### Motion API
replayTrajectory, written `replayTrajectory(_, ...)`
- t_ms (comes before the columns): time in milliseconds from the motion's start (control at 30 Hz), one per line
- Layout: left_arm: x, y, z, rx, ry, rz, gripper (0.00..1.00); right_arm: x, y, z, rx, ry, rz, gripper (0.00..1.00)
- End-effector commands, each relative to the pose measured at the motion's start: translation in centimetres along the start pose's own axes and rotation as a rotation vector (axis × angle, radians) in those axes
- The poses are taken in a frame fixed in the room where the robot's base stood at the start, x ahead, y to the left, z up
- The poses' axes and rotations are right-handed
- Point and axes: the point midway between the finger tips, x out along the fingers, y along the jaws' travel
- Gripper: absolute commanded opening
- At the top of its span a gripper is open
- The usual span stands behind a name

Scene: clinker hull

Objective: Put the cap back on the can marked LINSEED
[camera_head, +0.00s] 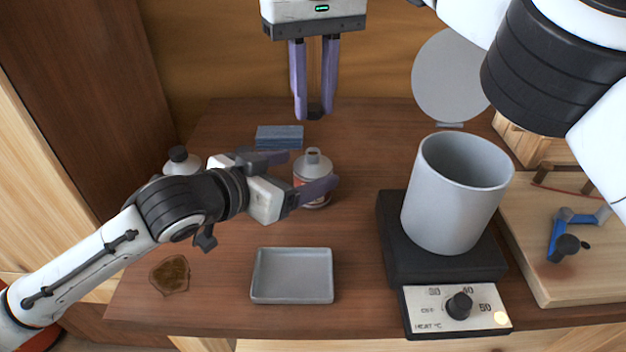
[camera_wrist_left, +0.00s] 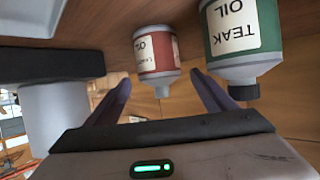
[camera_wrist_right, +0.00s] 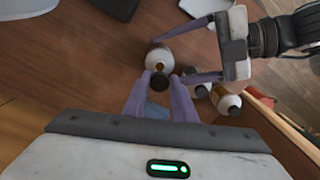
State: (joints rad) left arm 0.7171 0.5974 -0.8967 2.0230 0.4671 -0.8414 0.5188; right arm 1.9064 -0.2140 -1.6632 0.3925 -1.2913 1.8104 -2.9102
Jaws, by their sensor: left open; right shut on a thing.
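The red-labelled can (camera_head: 311,166) stands upright on the bench, its neck bare. Its upside-down label, partly readable as an oil, shows in the left wrist view (camera_wrist_left: 157,52). My left gripper (camera_head: 312,170) is open, one finger on each side of this can; I cannot tell whether they touch it. My right gripper (camera_head: 314,104) points down behind and above the can, shut on a small dark cap (camera_head: 314,112). The cap also shows between its fingertips in the right wrist view (camera_wrist_right: 160,81). A green-labelled TEAK OIL can (camera_wrist_left: 232,35) with a black cap stands close by.
Another capped can (camera_head: 180,160) stands left, partly behind my left arm. A blue block (camera_head: 279,135) lies behind the red can, a grey tray (camera_head: 292,298) in front. A grey pot (camera_head: 450,215) stands on a heater (camera_head: 458,308) at right. A board (camera_head: 530,275) lies beyond.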

Motion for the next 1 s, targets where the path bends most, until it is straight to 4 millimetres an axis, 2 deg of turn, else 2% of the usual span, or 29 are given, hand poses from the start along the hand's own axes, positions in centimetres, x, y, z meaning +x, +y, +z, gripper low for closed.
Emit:
replayTrajectory(100,1.8,0.0,-0.1,-0.001,0.000,0.001,0.77,0.0,0.0,0.0,0.000,0.000,0.000,0.04)
replayTrajectory(233,3.0,0.1,0.0,0.000,0.000,0.001,0.77,0.0,0.0,0.0,0.000,0.000,0.000,0.04)
replayTrajectory(633,3.6,0.0,0.0,0.001,0.000,0.000,0.77,0.0,0.0,0.0,0.000,0.000,0.000,0.04)
replayTrajectory(667,3.6,0.0,0.0,0.001,0.000,0.000,0.73,0.0,0.0,0.0,0.000,0.000,0.000,0.04)
replayTrajectory(1000,3.6,0.0,0.0,0.001,0.000,0.000,0.16,0.0,0.0,0.0,0.000,0.000,0.000,0.04)
